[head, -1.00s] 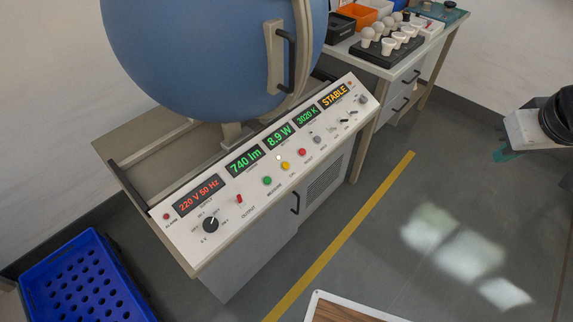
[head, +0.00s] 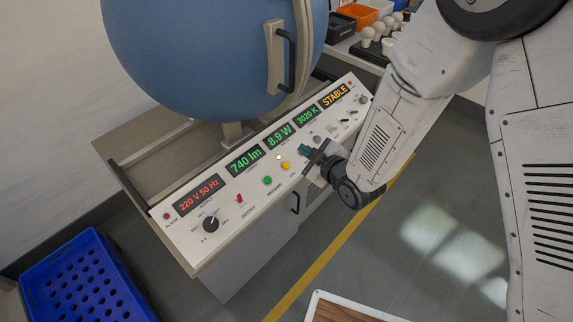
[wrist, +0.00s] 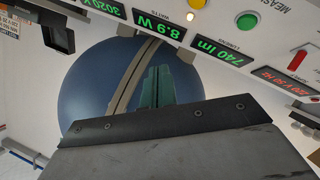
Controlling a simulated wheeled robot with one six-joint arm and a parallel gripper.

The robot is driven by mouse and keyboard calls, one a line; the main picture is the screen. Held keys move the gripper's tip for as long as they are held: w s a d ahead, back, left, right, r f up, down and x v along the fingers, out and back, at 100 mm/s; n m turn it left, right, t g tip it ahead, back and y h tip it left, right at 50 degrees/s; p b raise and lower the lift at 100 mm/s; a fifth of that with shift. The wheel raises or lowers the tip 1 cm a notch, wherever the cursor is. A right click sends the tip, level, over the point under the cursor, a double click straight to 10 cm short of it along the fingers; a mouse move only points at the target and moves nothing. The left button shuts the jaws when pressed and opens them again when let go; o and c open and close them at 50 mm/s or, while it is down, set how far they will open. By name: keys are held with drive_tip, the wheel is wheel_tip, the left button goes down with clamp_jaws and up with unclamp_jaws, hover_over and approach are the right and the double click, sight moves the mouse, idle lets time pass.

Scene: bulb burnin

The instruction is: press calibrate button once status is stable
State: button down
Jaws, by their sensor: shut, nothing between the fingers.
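The yellow button (head: 286,166) marked CAL sits on the sloped white control panel (head: 185,235), right of the green button (head: 268,180). The status display (head: 334,95) reads STABLE in amber. My gripper (head: 305,149) is shut and empty, its teal fingertips just up and right of the yellow button, over the red button's spot and hiding it. I cannot tell whether they touch the panel. In the wrist view the teal fingers (wrist: 160,86) appear before the blue sphere; the yellow button (wrist: 282,4) is cut by the top edge, beside the green button (wrist: 247,21).
Other displays read 740 lm (head: 245,160), 8.9 W (head: 279,136), 3020 K and 220 V 50 Hz. A red switch (head: 239,199) and a black knob (head: 211,224) are left on the panel. The blue sphere (head: 205,60) rises behind. A blue crate (head: 85,280) stands lower left.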

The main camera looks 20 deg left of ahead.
sight(286, 166)
drive_tip(key=shift+s+a+f, duration=0.15)
drive_tip(key=shift+s+a, duration=0.05)
drive_tip(key=shift+w+a+f, duration=0.25)
drive_tip(key=shift+a+f, duration=0.35)
drive_tip(key=shift+f, duration=0.7)
drive_tip(key=shift+w+a+f, duration=0.25)
drive_tip(key=shift+a+f, duration=0.4)
drive_tip(key=shift+f, duration=0.7)
drive_tip(key=shift+w+a+f, duration=0.25)
drive_tip(key=shift+a+f, duration=0.35)
drive_tip(key=shift+f, duration=0.7)
drive_tip(key=shift+f, duration=0.1)
drive_tip(key=shift+w+a+f, duration=0.1)
drive_tip(key=shift+a+f, duration=0.05)
drive_tip(key=shift+f, duration=0.1)
drive_tip(key=shift+a+f, duration=0.15)
drive_tip(key=shift+f, duration=0.2)
drive_tip(key=shift+d+r, duration=0.35)
drive_tip(key=shift+r, duration=0.35)
